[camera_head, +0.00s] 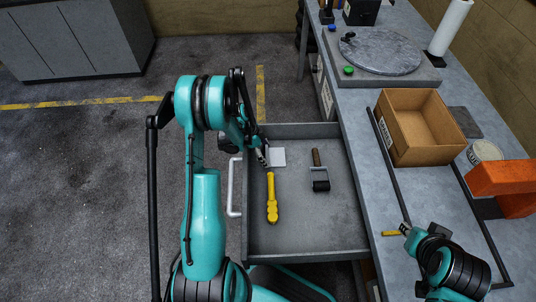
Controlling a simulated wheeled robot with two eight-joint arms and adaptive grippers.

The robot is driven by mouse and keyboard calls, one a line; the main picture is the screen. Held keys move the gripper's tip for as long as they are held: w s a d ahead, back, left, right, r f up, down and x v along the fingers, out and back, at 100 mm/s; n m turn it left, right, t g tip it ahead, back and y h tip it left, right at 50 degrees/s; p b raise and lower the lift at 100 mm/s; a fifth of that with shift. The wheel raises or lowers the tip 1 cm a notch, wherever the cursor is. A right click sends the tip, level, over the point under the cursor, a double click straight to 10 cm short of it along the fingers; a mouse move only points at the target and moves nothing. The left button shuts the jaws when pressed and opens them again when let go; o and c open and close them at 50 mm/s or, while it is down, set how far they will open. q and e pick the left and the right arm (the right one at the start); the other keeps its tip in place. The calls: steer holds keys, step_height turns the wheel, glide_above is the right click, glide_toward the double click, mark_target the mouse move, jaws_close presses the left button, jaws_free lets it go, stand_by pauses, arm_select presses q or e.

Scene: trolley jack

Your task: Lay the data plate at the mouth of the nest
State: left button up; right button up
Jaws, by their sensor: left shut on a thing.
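A small pale flat plate (278,157), which looks like the data plate, is in the open drawer near its far left corner. My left gripper (264,158) reaches down into the drawer and is shut at the plate's left edge; its fingertips are small and partly hidden. My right gripper (404,230) is over the bench at the lower right, beside a small yellow piece (390,234). I cannot tell whether its jaws are open or touch that piece. I cannot make out a nest for certain.
The open drawer (305,240) also holds a yellow-handled tool (272,205) and a dark-headed tool (320,180). A cardboard box (425,147), an orange block (502,178) and a round turntable (380,52) stand on the bench (370,160). The drawer's front half is mostly clear.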

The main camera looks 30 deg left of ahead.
mark_target(268, 154)
arm_select(q)
steer(key=r+p, duration=0.1)
steer(key=r, duration=0.1)
steer(key=d+r+p, duration=0.1)
steer(key=r, duration=0.2)
steer(key=shift+p, duration=0.3)
steer(key=d+r+p, duration=0.3)
steer(key=d+r, duration=0.2)
steer(key=d, duration=0.5)
steer(key=shift+d+r, duration=0.35)
steer(key=shift+r, duration=0.05)
steer(key=shift+w, duration=0.1)
steer(key=shift+r, duration=0.1)
